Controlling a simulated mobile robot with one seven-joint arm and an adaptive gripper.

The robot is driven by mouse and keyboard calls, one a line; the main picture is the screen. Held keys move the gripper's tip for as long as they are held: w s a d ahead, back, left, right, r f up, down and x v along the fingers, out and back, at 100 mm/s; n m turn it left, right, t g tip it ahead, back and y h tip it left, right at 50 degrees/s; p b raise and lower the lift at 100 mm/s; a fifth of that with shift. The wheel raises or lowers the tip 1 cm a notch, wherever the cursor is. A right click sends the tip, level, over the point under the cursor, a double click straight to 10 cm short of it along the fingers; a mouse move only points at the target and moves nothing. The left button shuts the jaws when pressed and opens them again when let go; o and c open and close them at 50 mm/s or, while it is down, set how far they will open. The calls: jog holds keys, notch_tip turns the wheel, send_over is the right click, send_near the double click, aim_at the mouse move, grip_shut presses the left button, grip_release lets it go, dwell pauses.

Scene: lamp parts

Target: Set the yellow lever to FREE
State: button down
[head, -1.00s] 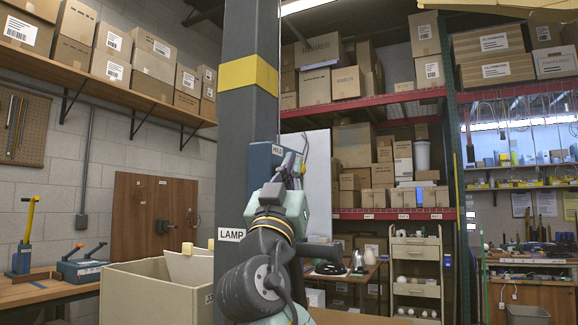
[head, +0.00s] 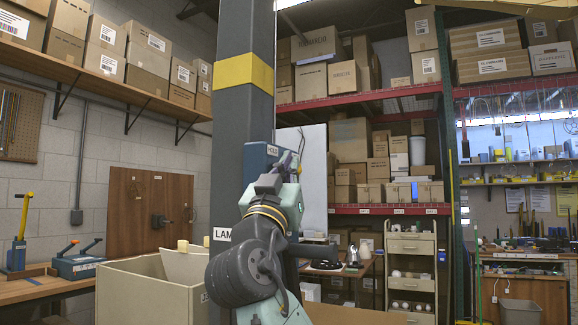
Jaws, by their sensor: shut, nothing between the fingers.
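A blue box (head: 256,163) is mounted on the grey column, with a small white label reading HOLD (head: 272,150) near its upper right edge. My gripper (head: 291,160) is shut and empty, raised just in front of the box's right side. My wrist covers the lower part of the box. I cannot make out a yellow lever on the box, nor a FREE mark. Whether my fingers touch anything there cannot be told.
The grey column (head: 243,40) with a yellow band stands directly ahead. A beige bin (head: 150,293) is at its lower left. A bench at far left holds a blue tool with an upright yellow handle (head: 23,215) and a blue device (head: 78,264). A drawer cart (head: 411,265) stands right.

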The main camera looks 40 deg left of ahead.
jog(key=shift+w+a+r+m+g+h+p, duration=0.2)
jog(key=shift+w+r+g+h+p, duration=0.15)
jog(key=shift+w+g+p, duration=0.6)
jog(key=shift+w+a+r+m+g+h+p, duration=0.25)
jog(key=shift+w+p, duration=0.35)
jog(key=shift+p, duration=0.6)
jog(key=shift+w+a+r+m+g+h+p, duration=0.1)
jog(key=shift+w+r+g+h+p, duration=0.3)
jog(key=shift+w+g+p, duration=0.55)
jog(key=shift+r+p, duration=0.1)
jog(key=shift+p, duration=0.25)
jog(key=shift+w+a+g+h+p, duration=0.1)
jog(key=shift+w+g+h+p, duration=0.1)
jog(key=shift+g+h+p, duration=0.1)
jog(key=shift+f, duration=0.2)
jog(key=shift+w+r, duration=0.1)
jog(key=shift+r, duration=0.05)
